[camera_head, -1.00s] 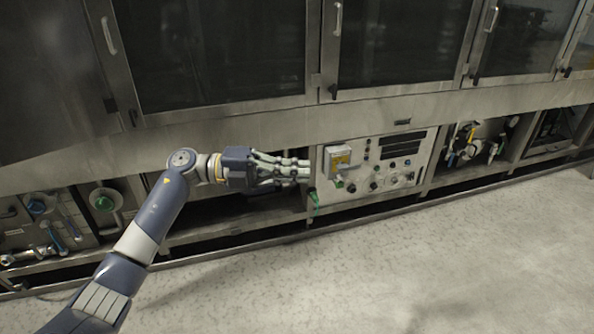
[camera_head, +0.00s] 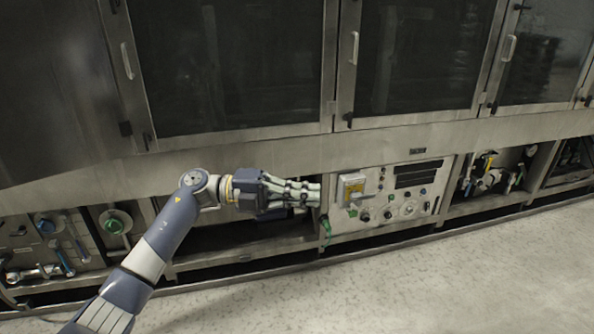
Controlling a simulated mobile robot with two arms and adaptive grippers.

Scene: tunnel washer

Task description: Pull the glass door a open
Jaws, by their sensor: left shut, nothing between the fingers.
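Several dark glass doors with steel frames stand in a row across the top. The left one (camera_head: 235,65) has a handle (camera_head: 127,60) on its left side. The middle one (camera_head: 420,55) has a handle (camera_head: 353,48) at its left edge. The right one (camera_head: 540,60) has a handle (camera_head: 509,48). All look closed; I cannot tell which is door a. My left gripper (camera_head: 313,196) is shut and empty, pointing right, below the left door and apart from every handle. My right gripper is out of view.
A control panel (camera_head: 433,196) with knobs and a yellow-labelled box (camera_head: 351,188) is just right of my left fingers. Valves and pipes (camera_head: 115,222) fill the lower left bays. The pale floor (camera_head: 400,290) in front is clear.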

